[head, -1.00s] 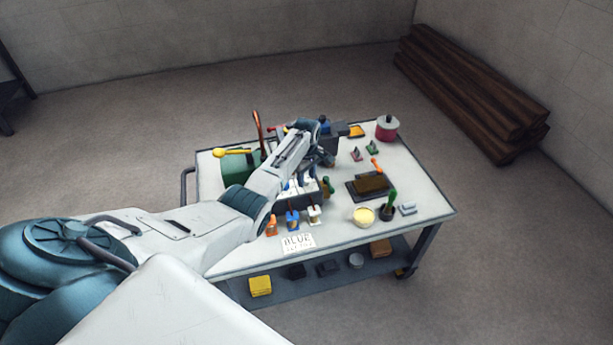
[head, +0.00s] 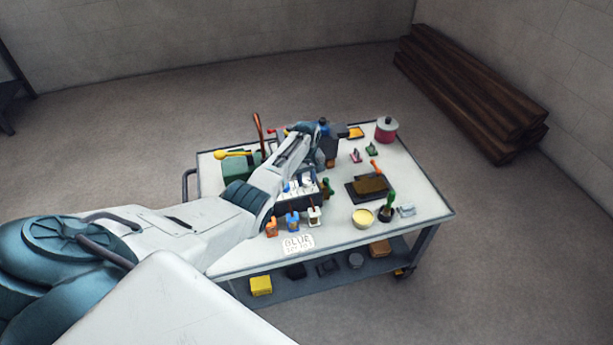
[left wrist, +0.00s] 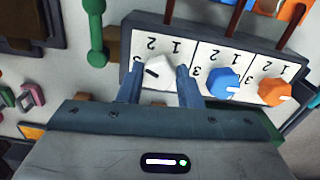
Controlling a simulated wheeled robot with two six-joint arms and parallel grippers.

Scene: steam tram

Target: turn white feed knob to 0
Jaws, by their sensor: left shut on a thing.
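The white feed knob (left wrist: 160,74) sits on the control panel (left wrist: 187,33) and has a dark pointer mark. In the left wrist view the mark points to the left and slightly up, to the left of the printed 2. My left gripper (left wrist: 159,88) is shut on the white knob, one blue-grey finger on each side. A blue knob (left wrist: 223,82) and an orange knob (left wrist: 274,91) stand to its right on their own numbered dials. In the head view my left arm partly hides the panel (head: 300,188). The right gripper is not in view.
The panel stands on a white-topped cart (head: 345,215). A green handle (left wrist: 95,30) is left of the panel in the wrist view. A note card (head: 298,244), a cream bowl (head: 363,218) and a dark block (head: 370,186) are on the cart. Lever rods rise behind the knobs.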

